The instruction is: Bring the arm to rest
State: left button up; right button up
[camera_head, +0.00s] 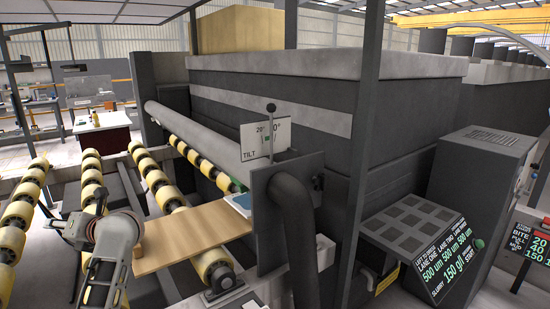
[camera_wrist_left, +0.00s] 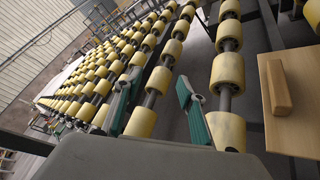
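My left arm (camera_head: 115,235) comes in at the lower left of the head view, over the roller conveyor. My left gripper (camera_wrist_left: 158,84) shows in the wrist view with its two green-padded fingers spread apart. Only rollers and floor show between them, and it holds nothing. In the head view the fingers cannot be made out clearly. My right arm and right gripper are in neither view.
Yellow rollers (camera_head: 150,172) run beneath and beyond my left arm. A wooden board (camera_head: 190,236) lies just right of it; the board's wooden block (camera_wrist_left: 276,88) shows in the wrist view. A tilt lever (camera_head: 271,125) and a control panel (camera_head: 448,258) stand farther right.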

pick_arm(q)
jog(key=s+d+r+m+t+y, duration=0.2)
jog(key=d+r+m+t+y, duration=0.3)
jog(key=d+r+m+t, duration=0.7)
jog(key=d+f+m+t+h, duration=0.3)
jog(key=d+m+h, duration=0.6)
jog(key=m+h, duration=0.3)
jog(key=d+f+m+t+h, duration=0.4)
jog(key=d+m+h, duration=0.55)
jog(key=m, duration=0.45)
jog(key=s+d+f+m+g, duration=0.2)
jog(key=s+f+m+g, duration=0.25)
jog(key=f, duration=0.55)
jog(key=s+d+f+m+g, duration=0.3)
jog(key=s+f+m+g, duration=0.15)
jog(key=f, duration=0.65)
jog(key=s+a+f+m+g+y, duration=0.1)
jog(key=s+a+f+g+y, duration=0.35)
jog(key=s, duration=0.45)
jog(key=s+a+f+m+g+y, duration=0.1)
jog(key=s+a+f+g+y, duration=0.15)
jog(key=s+a+f, duration=0.45)
jog(key=d+f+n+t+h, duration=0.3)
jog(key=d+f+h, duration=0.4)
jog(key=d+f, duration=0.4)
jog(key=d, duration=0.4)
jog(key=shift+f, duration=0.35)
